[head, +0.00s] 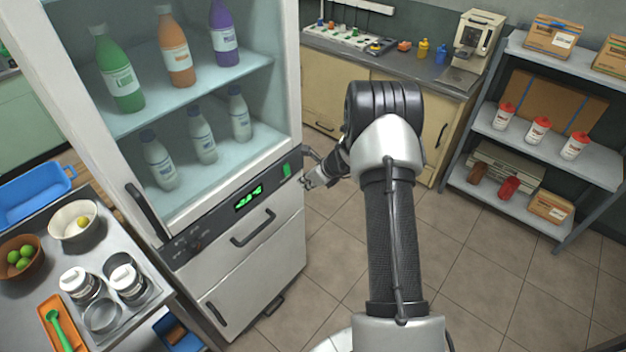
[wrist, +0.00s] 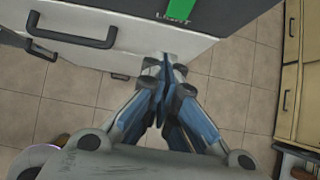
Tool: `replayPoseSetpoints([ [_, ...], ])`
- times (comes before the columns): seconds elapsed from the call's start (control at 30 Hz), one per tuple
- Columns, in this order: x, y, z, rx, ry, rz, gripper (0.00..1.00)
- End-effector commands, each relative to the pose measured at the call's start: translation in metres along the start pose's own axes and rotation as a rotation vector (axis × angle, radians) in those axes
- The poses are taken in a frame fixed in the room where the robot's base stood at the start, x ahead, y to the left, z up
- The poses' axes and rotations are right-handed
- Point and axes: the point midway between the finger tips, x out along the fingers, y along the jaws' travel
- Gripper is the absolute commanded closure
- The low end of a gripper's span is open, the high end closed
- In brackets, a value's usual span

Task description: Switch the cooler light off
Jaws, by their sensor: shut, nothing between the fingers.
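The cooler (head: 292,60) is a tall white cabinet with bottles behind its front, and its inside looks bright. A dark control strip below holds a green display (head: 249,198) and a small green switch (head: 286,170) at its right end. In the wrist view the green switch (wrist: 192,10) is cut by the top edge, with a label reading "LIGHT" beside it. My gripper (head: 307,183) is shut and empty, just right of the switch end of the strip. In the wrist view my gripper's fingertips (wrist: 166,62) are together below the label, and I cannot tell any contact.
A drawer handle (head: 253,228) sits below the strip. A steel table (head: 130,322) with bowls and jars stands at the left. A counter (head: 420,68) runs along the back, and a shelf (head: 590,160) stands at the right. The tiled floor (head: 480,260) between is clear.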

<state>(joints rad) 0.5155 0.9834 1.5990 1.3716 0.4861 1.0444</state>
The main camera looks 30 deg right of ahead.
Motion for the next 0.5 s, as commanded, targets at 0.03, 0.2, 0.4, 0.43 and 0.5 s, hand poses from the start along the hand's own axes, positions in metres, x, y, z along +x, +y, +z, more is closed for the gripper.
replayPoseSetpoints([
  [0.03,0.014,0.001,-0.002,-0.001,0.001,0.002,1.00],
  [0.2,0.036,0.000,0.013,-0.004,-0.001,0.000,1.00],
  [0.4,0.049,0.000,0.026,-0.002,0.000,-0.001,1.00],
  [0.43,0.050,0.000,0.027,-0.002,0.000,-0.001,1.00],
  [0.5,0.051,0.000,0.028,0.000,0.000,-0.001,1.00],
])
